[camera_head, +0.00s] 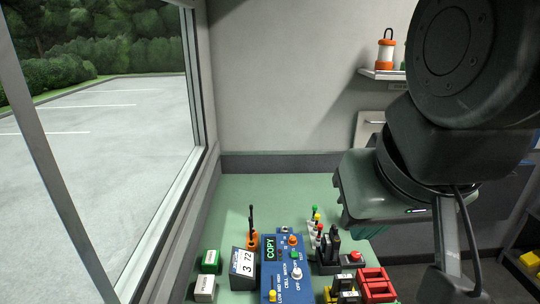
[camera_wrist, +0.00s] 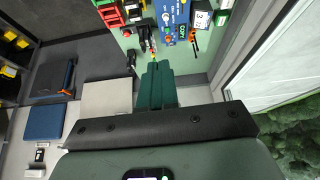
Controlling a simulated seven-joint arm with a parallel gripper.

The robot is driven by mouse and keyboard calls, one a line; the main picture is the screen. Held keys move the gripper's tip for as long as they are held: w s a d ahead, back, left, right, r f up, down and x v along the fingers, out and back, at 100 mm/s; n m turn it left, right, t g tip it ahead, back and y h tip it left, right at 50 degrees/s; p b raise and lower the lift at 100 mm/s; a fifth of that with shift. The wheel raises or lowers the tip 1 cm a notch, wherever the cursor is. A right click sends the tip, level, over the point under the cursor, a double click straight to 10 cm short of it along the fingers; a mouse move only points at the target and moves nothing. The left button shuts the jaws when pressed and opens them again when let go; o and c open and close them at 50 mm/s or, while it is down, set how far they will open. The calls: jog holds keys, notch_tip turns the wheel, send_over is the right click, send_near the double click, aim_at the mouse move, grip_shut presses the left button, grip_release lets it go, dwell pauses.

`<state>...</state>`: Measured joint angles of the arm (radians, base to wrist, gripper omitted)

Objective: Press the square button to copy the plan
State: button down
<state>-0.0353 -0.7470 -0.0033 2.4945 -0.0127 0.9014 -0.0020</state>
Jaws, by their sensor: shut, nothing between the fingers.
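A blue control panel (camera_head: 283,268) lies on the green counter in the head view, with a display (camera_head: 270,248) reading COPY in green. It carries an orange knob (camera_head: 292,240), a small green button (camera_head: 294,254), a white knob (camera_head: 296,274) and a yellow button (camera_head: 273,295). I cannot tell which control is the square button. The panel also shows at the top of the wrist view (camera_wrist: 172,18). My gripper (camera_wrist: 158,66) is shut and empty, its dark green fingers together, above the counter and apart from the panel. Its fingertips are not clear in the head view.
A black device with a red button (camera_head: 355,256), coloured levers (camera_head: 315,222) and a red rack (camera_head: 375,284) stand right. The counter's back is clear.

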dwell(0.4)
jog(key=w+d+f+n+t+h, duration=0.1)
jog(key=w+d+n+h, duration=0.3)
jog(key=w, duration=1)
jog(key=n+y, duration=1)
jog(key=n, duration=0.3)
send_over(296, 256)
notch_tip(296, 256, down, 27)
jog(key=shift+d+f, duration=0.1)
jog(key=shift+f, duration=0.05)
jog(key=shift+f, duration=4.4)
